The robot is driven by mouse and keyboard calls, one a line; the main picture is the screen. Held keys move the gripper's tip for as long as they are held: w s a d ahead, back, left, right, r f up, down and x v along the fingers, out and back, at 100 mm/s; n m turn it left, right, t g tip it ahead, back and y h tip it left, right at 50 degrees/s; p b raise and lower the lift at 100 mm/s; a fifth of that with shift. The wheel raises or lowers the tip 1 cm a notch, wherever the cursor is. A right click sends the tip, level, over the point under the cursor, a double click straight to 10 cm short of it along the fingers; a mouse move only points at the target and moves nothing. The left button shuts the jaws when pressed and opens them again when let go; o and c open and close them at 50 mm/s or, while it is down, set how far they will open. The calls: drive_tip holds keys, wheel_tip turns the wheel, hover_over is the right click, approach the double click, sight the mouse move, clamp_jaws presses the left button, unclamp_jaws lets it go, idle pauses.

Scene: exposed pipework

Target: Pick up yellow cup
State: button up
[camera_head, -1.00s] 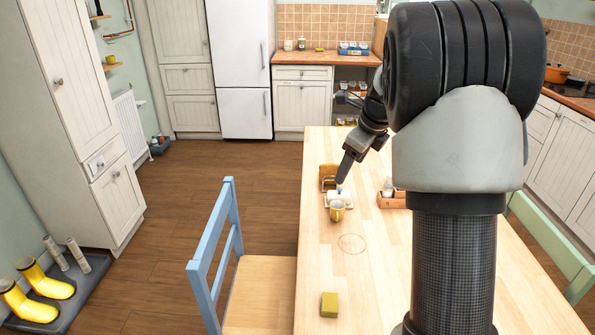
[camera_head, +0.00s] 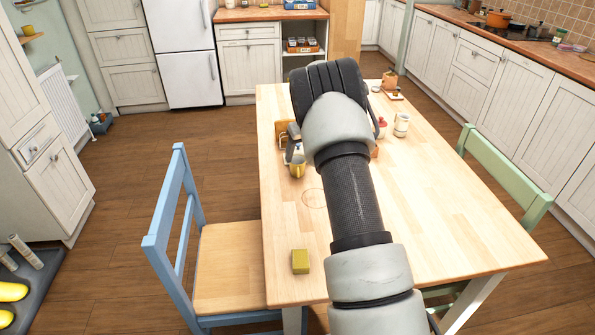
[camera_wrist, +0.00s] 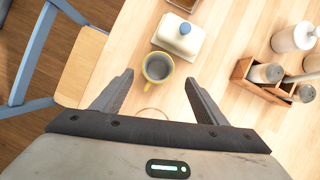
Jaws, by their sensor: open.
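The yellow cup (camera_head: 297,169) stands upright on the wooden table (camera_head: 440,220), left of my arm in the head view. In the wrist view the cup (camera_wrist: 157,67) shows from above, with a grey inside and a yellow rim. My gripper (camera_wrist: 158,82) is open, with its two fingers spread apart and nothing between them. The cup lies just beyond the fingertips, roughly centred between them. In the head view my arm hides most of the gripper.
A white butter dish (camera_wrist: 178,37) with a blue knob sits right behind the cup. A wooden caddy (camera_wrist: 270,80) with shakers stands to the right. A yellow-green block (camera_head: 300,261) lies near the table's front edge. A blue chair (camera_head: 190,230) stands at the left.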

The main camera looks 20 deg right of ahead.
sight(299, 161)
drive_tip(key=shift+a+b+x, duration=0.1)
drive_tip(key=shift+b+x, duration=0.15)
drive_tip(key=shift+x, duration=1.25)
drive_tip(key=shift+a+b+x, duration=0.15)
drive_tip(key=shift+b+x, duration=0.1)
drive_tip(key=shift+x, duration=1.25)
drive_tip(key=c, duration=1.2)
